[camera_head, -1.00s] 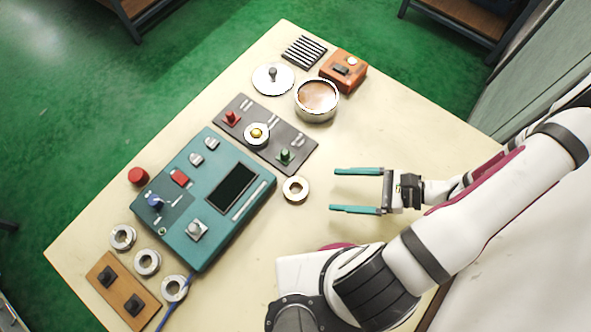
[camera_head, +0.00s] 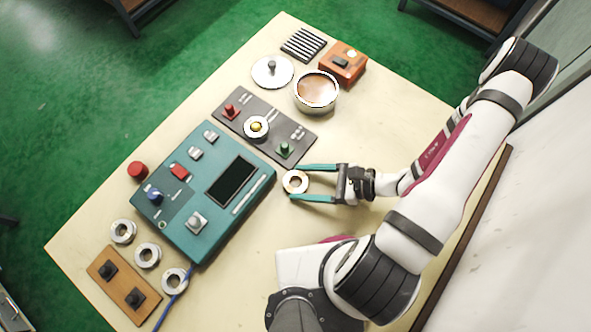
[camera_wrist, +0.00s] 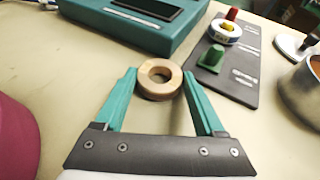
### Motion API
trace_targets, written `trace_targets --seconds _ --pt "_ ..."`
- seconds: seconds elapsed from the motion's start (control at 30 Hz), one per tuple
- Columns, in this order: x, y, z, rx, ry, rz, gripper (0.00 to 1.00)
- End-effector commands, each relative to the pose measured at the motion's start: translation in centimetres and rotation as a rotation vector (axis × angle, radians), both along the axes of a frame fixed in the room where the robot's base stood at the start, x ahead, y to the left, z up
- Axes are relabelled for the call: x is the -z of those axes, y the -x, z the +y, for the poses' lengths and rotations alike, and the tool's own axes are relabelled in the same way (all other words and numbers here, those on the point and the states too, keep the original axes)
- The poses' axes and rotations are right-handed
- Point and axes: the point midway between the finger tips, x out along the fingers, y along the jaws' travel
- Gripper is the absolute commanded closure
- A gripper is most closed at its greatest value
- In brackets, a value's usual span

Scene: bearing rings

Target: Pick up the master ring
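A plain metal ring (camera_head: 303,188) lies flat on the table, right of the teal device. No mark on it is readable, so I cannot confirm it is the master ring. In the wrist view this ring (camera_wrist: 159,94) looks tan and sits between my fingertips. My gripper (camera_head: 296,182) is open, with its teal fingers on either side of the ring. In the wrist view my gripper (camera_wrist: 158,74) has its tips close to the ring's sides; whether they touch is unclear. Another ring (camera_wrist: 226,38), with a blue band and lettering, sits on the dark plate.
The teal device (camera_head: 192,235) stands just left. The dark plate (camera_head: 230,96) has red and green knobs. Several loose rings (camera_head: 148,256) lie at lower left by a brown switch board (camera_head: 122,289). A metal bowl (camera_head: 316,92) stands at the back.

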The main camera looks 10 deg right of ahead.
Motion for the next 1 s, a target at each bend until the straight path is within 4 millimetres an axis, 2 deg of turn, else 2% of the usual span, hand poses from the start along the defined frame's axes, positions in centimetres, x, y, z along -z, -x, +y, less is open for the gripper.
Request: trace_targets --seconds 0.03,0.2,0.23,0.57,0.77,1.0 --pt "0.0 0.0 0.0 0.000 0.000 0.000 0.68" --pt "0.0 0.0 0.0 0.000 -0.001 0.000 0.98" --pt "0.0 0.0 0.0 0.000 -0.001 0.000 1.00" --pt "-0.7 0.0 -0.1 0.000 0.001 -0.003 1.00" --pt "-4.0 -0.1 -0.1 0.000 0.003 -0.005 1.00" --pt "-7.2 1.7 -5.2 0.007 0.005 -0.006 1.00"
